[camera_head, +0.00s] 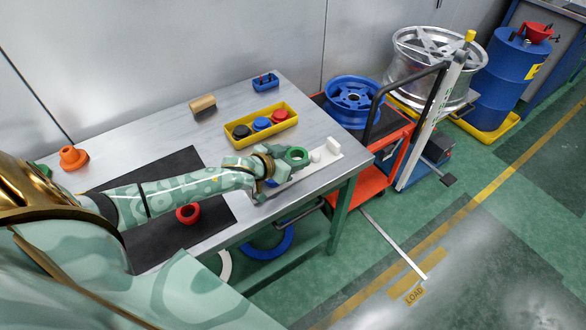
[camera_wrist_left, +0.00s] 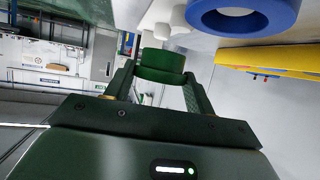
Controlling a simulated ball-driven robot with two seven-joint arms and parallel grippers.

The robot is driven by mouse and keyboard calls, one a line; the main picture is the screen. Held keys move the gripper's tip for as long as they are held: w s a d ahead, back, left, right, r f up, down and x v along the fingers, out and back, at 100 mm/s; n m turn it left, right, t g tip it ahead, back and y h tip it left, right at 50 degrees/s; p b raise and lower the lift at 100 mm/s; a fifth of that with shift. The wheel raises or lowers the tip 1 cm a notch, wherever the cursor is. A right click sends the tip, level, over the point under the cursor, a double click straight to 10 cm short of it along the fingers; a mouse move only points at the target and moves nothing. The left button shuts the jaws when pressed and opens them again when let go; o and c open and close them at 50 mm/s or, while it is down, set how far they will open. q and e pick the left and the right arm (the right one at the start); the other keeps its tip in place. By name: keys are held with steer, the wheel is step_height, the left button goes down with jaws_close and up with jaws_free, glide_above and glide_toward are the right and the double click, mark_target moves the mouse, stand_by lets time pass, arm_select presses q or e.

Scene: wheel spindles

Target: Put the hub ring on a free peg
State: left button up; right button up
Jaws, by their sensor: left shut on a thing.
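My left gripper (camera_head: 276,163) reaches over the table from the left and is shut on a green hub ring (camera_head: 296,156). In the left wrist view the green ring (camera_wrist_left: 162,66) sits between the two fingertips. A pale spindle board (camera_head: 300,178) lies below along the table's front edge. A white peg (camera_head: 316,156) on it looks bare, just right of the held ring. A blue ring (camera_head: 271,183) is at the board's left part, partly hidden by the gripper; the wrist view shows a blue ring (camera_wrist_left: 243,14) close by. The ring is apart from the white peg (camera_wrist_left: 168,18). My right gripper is not in view.
A yellow tray (camera_head: 281,130) with black, blue and red rings stands behind. A red ring (camera_head: 188,214) lies on the black mat (camera_head: 180,160).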

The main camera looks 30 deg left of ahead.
arm_select(q)
steer(key=shift+w+a+f, duration=0.35)
steer(key=shift+f, duration=0.3)
steer(key=f+b, duration=0.1)
steer(key=f, duration=0.1)
steer(key=f+b, duration=0.1)
steer(key=f, duration=0.1)
steer(key=shift+w+a+b, duration=0.25)
steer(key=shift+b, duration=0.05)
steer(key=shift+r, duration=0.1)
steer(key=shift+f, duration=0.2)
steer(key=o, duration=1)
steer(key=shift+c, duration=0.2)
